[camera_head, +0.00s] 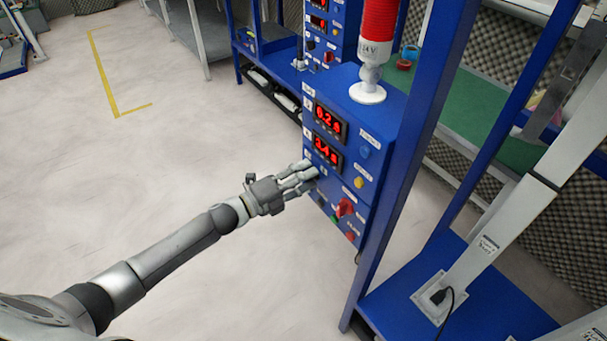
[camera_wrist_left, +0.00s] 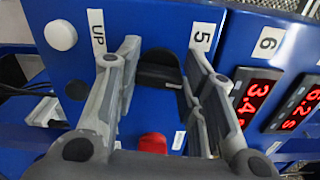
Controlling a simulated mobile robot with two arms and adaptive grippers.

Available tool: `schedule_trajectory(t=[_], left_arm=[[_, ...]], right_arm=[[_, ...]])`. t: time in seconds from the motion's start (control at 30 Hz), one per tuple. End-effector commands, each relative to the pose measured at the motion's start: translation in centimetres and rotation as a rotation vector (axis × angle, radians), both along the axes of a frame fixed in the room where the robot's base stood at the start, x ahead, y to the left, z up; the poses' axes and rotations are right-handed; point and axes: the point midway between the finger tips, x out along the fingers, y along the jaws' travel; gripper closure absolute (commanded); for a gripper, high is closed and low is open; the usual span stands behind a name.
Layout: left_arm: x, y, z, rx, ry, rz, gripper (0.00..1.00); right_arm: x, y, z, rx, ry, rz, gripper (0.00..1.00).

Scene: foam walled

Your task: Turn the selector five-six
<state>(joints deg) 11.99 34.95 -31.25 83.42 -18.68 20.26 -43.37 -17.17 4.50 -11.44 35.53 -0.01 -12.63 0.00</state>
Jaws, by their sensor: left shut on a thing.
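The blue control panel (camera_head: 318,183) stands upright on the box at centre right in the head view. My left gripper (camera_head: 309,177) reaches it from the left, at the panel's left side below the two red displays, and covers the selector there. In the left wrist view, my left gripper (camera_wrist_left: 165,60) has its two grey fingers on either side of a black selector knob (camera_wrist_left: 160,72) and is shut on it. My right gripper is not in view.
A red rotary switch (camera_head: 344,208), a yellow button (camera_head: 358,183) and a blue button (camera_head: 365,151) are close by on the panel. A red-and-white beacon (camera_head: 378,30) stands on top. Blue posts rise at right. The floor at left (camera_head: 150,150) is clear.

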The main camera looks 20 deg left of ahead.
Motion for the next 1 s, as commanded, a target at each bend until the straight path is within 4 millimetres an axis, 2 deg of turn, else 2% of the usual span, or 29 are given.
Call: schedule_trajectory(t=[0.5,1.0], left_arm=[[0.0,0.0,-0.1,-0.356,0.280,0.001,0.87],[0.0,0.0,-0.3,-0.515,0.404,0.002,0.87]], right_arm=[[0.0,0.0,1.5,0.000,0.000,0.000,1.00],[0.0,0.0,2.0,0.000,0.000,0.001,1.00]])
